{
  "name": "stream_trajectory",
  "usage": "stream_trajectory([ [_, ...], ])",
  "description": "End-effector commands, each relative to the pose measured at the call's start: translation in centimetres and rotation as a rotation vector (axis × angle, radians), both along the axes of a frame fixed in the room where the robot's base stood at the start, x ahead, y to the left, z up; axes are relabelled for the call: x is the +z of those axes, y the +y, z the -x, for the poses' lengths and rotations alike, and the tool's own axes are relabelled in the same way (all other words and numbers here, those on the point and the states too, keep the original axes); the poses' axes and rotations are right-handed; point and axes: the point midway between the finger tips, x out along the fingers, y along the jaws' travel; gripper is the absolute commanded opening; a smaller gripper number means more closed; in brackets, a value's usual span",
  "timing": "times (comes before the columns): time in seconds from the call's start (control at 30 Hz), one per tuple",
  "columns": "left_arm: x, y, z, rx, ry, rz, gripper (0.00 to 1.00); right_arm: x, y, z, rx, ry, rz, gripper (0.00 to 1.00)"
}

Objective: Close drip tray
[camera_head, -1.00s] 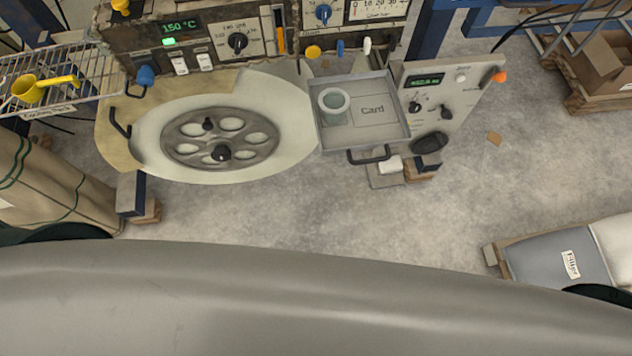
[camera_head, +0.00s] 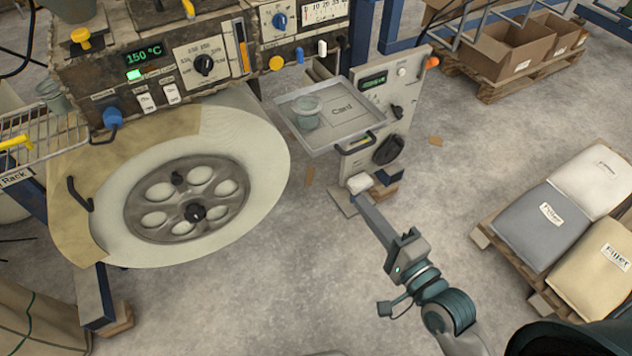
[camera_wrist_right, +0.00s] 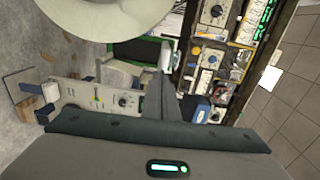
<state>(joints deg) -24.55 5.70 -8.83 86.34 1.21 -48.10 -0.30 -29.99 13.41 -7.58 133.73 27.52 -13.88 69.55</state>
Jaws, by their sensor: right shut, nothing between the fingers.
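A shallow grey tray (camera_head: 345,132) marked "Card" sticks out beside the control panel, with a black handle (camera_head: 360,143) on its front edge. A small pale cup (camera_head: 307,112) stands in it. I take this to be the drip tray. My right gripper (camera_head: 360,202) is shut and empty, below the tray and apart from its handle, pointing up and left. In the right wrist view its fingers (camera_wrist_right: 164,92) show as one dark closed wedge. I cannot make out the tray clearly there. My left gripper is not in view.
The control panel (camera_head: 390,95) stands right of the tray, with a dark knob low on it. A large pale disc (camera_head: 255,150) with a spoked hub is at left. Filler sacks (camera_head: 545,225) lie on a pallet at right. The floor between is mostly clear.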

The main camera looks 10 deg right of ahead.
Motion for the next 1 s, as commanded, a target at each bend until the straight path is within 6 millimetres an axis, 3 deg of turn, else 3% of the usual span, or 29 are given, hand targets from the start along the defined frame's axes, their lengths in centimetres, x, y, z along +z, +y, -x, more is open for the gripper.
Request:
stream_trajectory([
  [0.13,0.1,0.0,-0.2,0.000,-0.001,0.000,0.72,1.2,0.1,0.3,0.006,-0.015,-0.030,0.00],
  [0.57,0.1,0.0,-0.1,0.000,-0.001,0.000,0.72,1.2,0.2,0.0,0.006,-0.014,-0.028,0.00],
  [0.77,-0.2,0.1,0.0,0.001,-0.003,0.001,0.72,1.2,0.7,-1.3,0.005,-0.016,-0.027,0.00],
  [1.0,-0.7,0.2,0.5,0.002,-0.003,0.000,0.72,1.3,1.8,-4.4,0.005,-0.017,-0.027,0.00],
])
